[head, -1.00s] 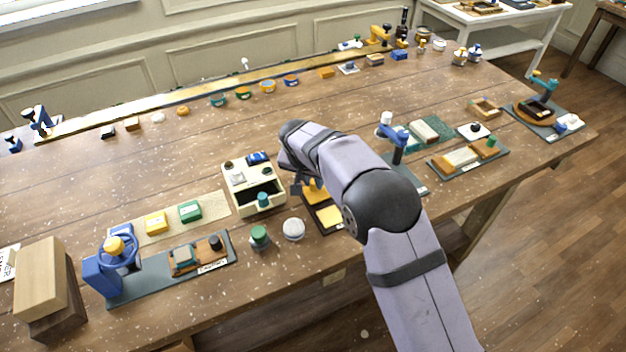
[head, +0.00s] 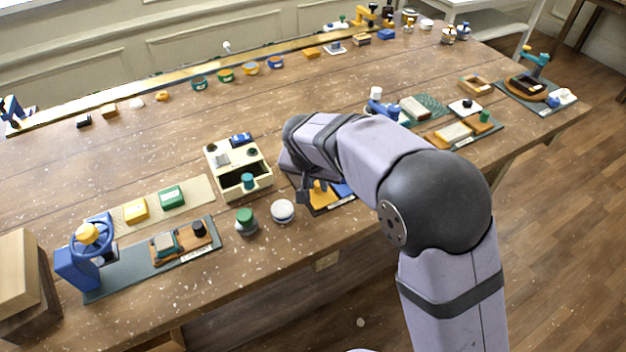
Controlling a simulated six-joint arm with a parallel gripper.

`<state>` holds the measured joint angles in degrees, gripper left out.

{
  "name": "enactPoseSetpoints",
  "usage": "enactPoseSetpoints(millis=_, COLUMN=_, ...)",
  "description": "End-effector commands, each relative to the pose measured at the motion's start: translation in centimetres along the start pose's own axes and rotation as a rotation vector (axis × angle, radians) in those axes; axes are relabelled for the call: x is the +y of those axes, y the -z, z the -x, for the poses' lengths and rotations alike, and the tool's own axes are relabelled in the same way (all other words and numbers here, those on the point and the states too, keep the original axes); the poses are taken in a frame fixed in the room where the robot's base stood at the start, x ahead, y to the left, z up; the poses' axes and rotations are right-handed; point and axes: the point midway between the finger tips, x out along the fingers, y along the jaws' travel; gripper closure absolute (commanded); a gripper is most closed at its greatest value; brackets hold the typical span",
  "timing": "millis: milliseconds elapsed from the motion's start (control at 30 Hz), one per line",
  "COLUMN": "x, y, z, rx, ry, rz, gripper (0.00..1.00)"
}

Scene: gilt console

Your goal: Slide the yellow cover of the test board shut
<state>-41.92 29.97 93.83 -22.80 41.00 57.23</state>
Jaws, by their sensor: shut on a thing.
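The test board (head: 312,211) is a small dark-framed board near the table's front edge, partly hidden by my arm. Its yellow cover (head: 323,200) shows as a flat yellow plate with a raised yellow grip. My gripper (head: 309,191) is at the cover, its dark finger left of the raised grip. It is shut on the cover; the other finger and the exact contact are hard to make out. A blue part (head: 342,189) shows right of the cover. How much of the board the cover spans is unclear.
A cream box with an open front (head: 240,178) stands close left of my gripper. A white round piece (head: 282,211) and a green-topped knob (head: 246,221) lie to the front left. A blue-handled device (head: 383,107) stands behind my arm.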

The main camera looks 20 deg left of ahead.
Motion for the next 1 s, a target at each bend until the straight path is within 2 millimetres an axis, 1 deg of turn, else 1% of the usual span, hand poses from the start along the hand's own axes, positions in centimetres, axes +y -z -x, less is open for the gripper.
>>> enactPoseSetpoints(millis=233, x=0.2, y=-0.1, z=0.0, rx=-0.005, ry=-0.007, rz=0.0, gripper=1.0)
enactPoseSetpoints(millis=267, x=0.2, y=-0.1, z=0.0, rx=-0.005, ry=-0.007, rz=0.0, gripper=0.8)
enactPoseSetpoints(millis=300, x=0.2, y=-0.1, z=0.0, rx=-0.005, ry=-0.008, rz=0.0, gripper=0.71)
enactPoseSetpoints(millis=333, x=0.2, y=-0.2, z=0.0, rx=-0.006, ry=-0.008, rz=0.0, gripper=0.63)
enactPoseSetpoints(millis=600, x=0.2, y=-0.1, z=0.0, rx=-0.004, ry=-0.006, rz=0.001, gripper=0.63)
enactPoseSetpoints(millis=733, x=0.1, y=-0.1, z=0.3, rx=-0.003, ry=-0.005, rz=0.0, gripper=0.63)
enactPoseSetpoints(millis=867, x=0.1, y=-0.1, z=1.5, rx=-0.001, ry=-0.003, rz=0.0, gripper=0.63)
enactPoseSetpoints(millis=1000, x=0.1, y=-0.1, z=3.4, rx=0.0, ry=-0.002, rz=0.0, gripper=0.63)
